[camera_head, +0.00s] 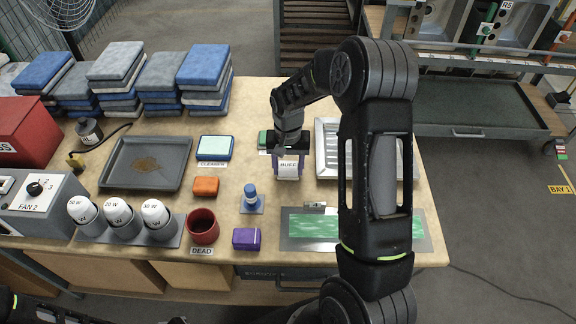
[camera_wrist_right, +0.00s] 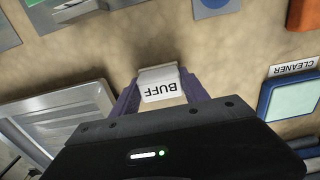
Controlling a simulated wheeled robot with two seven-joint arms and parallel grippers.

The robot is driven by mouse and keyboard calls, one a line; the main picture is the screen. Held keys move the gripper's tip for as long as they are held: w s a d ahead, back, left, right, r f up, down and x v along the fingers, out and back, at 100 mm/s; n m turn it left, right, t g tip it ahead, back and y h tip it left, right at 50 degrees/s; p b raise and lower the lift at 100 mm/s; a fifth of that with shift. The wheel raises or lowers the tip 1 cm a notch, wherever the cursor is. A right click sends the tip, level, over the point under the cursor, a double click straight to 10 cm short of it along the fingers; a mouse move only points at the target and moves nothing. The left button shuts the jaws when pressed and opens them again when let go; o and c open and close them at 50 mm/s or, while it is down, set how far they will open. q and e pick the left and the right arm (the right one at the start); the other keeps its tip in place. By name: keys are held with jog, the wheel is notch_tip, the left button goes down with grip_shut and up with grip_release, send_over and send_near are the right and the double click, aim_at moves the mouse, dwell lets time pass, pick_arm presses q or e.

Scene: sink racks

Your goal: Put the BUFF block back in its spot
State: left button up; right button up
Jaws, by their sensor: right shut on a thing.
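The BUFF block (camera_head: 288,173) is a small white block with BUFF printed on it. My right gripper (camera_head: 289,167) is shut on it over the back middle of the table. In the right wrist view the block (camera_wrist_right: 160,88) sits between the two purple fingers. I cannot tell whether it touches the tabletop. No spot marked for it can be made out; the gripper and arm hide part of the table there. My left gripper is not in view.
A dark tray (camera_head: 119,168) and the CLEANER pad (camera_head: 214,148) are left of the gripper. An orange block (camera_head: 205,186), red mug (camera_head: 202,229), blue peg (camera_head: 250,195) and purple block (camera_head: 246,239) stand in front. A ribbed metal tray (camera_head: 327,155) is close on the right.

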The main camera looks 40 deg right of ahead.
aim_at(288, 166)
jog(key=shift+f, duration=0.2)
jog(key=o, duration=1.4)
jog(key=shift+o, duration=0.2)
notch_tip(288, 166, up, 12)
jog(key=shift+r+b, duration=0.15)
jog(key=shift+b, duration=0.15)
